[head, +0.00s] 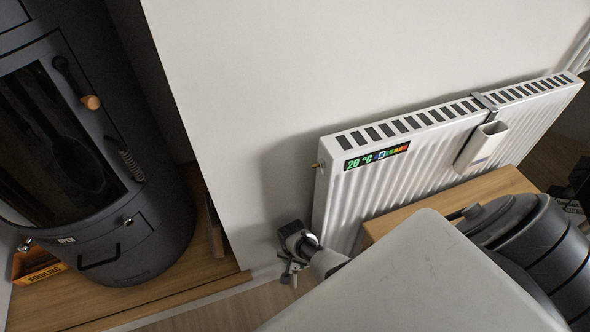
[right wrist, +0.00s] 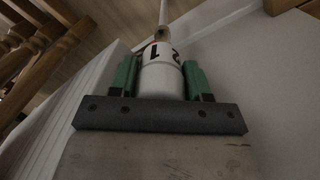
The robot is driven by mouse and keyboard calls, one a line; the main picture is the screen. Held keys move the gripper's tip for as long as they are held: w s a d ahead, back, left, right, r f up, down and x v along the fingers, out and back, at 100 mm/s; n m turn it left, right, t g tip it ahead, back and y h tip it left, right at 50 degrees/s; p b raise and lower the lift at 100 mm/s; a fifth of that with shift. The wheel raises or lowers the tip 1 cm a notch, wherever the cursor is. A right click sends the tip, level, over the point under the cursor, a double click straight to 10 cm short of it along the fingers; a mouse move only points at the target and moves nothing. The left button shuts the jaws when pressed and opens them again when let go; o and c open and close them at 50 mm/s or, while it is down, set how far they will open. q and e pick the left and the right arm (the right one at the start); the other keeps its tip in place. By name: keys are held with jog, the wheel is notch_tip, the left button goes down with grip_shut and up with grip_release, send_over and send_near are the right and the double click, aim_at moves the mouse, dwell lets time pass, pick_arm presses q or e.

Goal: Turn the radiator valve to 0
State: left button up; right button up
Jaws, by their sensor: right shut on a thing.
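In the right wrist view, the radiator valve (right wrist: 162,80) is a white cylinder with black numbers 1 and 2 upside down on its rim. A thin pale pipe shows beyond it. My right gripper (right wrist: 160,65) has green fingers on both sides of the valve and is shut on it. The 0 mark is not visible. The white ribbed radiator (head: 400,155) stands against the wall in the head view. White and metal parts show by its lower left corner; I cannot tell valve from gripper there. My left gripper is not in view.
In the head view, a dark stove (head: 80,150) stands at the left on a wooden base. A display (head: 376,156) reading 20 °C sits on the radiator, and a white holder (head: 481,146) hangs from it. A wooden surface (head: 470,198) lies close to its front.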

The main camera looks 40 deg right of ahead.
jog(key=m, duration=0.3)
jog(key=shift+m, duration=0.4)
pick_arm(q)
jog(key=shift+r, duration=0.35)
pick_arm(e)
jog(key=m, duration=0.4)
jog(key=shift+d+m, duration=0.1)
jog(key=shift+m, duration=0.2)
jog(key=o, duration=0.9)
jog(key=shift+o, duration=0.2)
pick_arm(q)
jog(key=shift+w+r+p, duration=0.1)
jog(key=shift+p, duration=0.3)
pick_arm(e)
jog(key=shift+r, duration=0.15)
notch_tip(320, 180, up, 5)
jog(key=p, duration=0.4)
jog(key=shift+r, duration=0.15)
notch_tip(320, 180, up, 5)
jog(key=p, duration=0.2)
jog(key=shift+w+p, duration=0.15)
jog(key=shift+p, duration=0.25)
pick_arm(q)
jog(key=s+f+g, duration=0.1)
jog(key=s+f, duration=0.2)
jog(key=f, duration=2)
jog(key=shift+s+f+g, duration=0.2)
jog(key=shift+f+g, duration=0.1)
pick_arm(e)
jog(key=shift+r, duration=0.1)
